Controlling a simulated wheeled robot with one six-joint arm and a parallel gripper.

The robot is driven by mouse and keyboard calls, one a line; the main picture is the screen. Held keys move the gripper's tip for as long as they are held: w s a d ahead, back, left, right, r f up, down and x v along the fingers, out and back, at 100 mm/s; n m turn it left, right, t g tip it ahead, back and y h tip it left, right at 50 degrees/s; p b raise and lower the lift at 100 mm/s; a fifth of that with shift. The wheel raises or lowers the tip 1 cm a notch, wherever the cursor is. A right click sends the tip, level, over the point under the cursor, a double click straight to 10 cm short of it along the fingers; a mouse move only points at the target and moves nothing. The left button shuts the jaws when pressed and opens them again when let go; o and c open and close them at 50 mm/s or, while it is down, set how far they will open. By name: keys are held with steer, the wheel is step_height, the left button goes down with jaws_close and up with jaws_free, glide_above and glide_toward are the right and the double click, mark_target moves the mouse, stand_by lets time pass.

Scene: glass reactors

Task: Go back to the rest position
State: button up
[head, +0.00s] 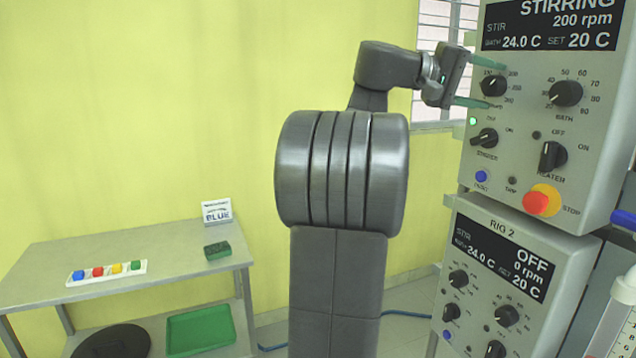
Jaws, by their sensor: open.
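My gripper (482,83) is at the upper right, its two green fingers spread apart and pointing right. The fingers are above and below a black speed knob (494,85) on the upper control panel (525,130); I cannot tell whether they touch it. No object is held. The panel display (550,27) reads STIRRING, 200 rpm, bath 24.0 C, set 20 C. A green lamp (473,121) is lit below the lower finger.
Below is the RIG 2 panel (480,225), reading OFF. A red stop button (541,201) sticks out under the upper panel's knobs. A grey table (180,240) with coloured buttons (107,272), a green sponge (217,251) and a BLUE sign (216,212) stands left. A blue hose (405,313) lies on the floor.

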steer(key=shift+n+h, duration=0.5)
steer(key=shift+n, duration=0.6)
